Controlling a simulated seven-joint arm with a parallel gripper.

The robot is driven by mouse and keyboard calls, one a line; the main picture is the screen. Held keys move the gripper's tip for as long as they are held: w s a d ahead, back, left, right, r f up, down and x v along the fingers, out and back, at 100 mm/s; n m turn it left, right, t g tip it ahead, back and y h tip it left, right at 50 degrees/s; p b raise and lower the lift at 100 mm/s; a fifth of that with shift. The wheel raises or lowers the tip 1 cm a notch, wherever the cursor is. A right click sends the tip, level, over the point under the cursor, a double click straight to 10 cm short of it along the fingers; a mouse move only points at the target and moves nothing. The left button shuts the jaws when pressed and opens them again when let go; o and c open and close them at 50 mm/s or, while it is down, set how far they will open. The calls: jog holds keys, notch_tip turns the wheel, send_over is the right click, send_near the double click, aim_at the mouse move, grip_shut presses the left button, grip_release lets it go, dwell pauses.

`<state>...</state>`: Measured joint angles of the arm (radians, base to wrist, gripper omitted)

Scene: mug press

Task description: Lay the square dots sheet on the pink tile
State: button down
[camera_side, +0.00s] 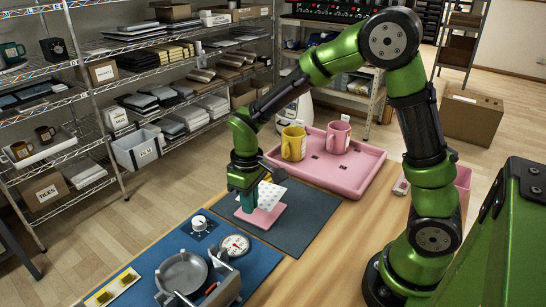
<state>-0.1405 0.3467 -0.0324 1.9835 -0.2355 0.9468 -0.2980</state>
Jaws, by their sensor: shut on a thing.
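The square dots sheet (272,195) is white with small dots. It stands tilted, low over the pink tile. The pink tile (262,219) lies on the dark grey mat (304,224), partly hidden behind the sheet and my gripper. My gripper (248,203), with teal fingers pointing down, is shut on the sheet at the left part of the tile. I cannot tell whether the sheet's lower edge touches the tile.
A pink tray (345,181) behind the mat holds a yellow mug (293,143) and a pink mug (339,136). A blue mat (150,262) at front left bears a press (185,275), a white knob (199,223) and a round dial (235,245). The grey mat's right part is clear.

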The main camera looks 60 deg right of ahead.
jog(key=shift+w+a+m, duration=0.1)
jog(key=shift+w+m, duration=0.2)
jog(key=shift+w, duration=0.25)
jog(key=shift+f, duration=2.6)
jog(key=c, duration=1.1)
grip_release()
notch_tip(320, 180, up, 17)
jog(key=shift+f, duration=0.1)
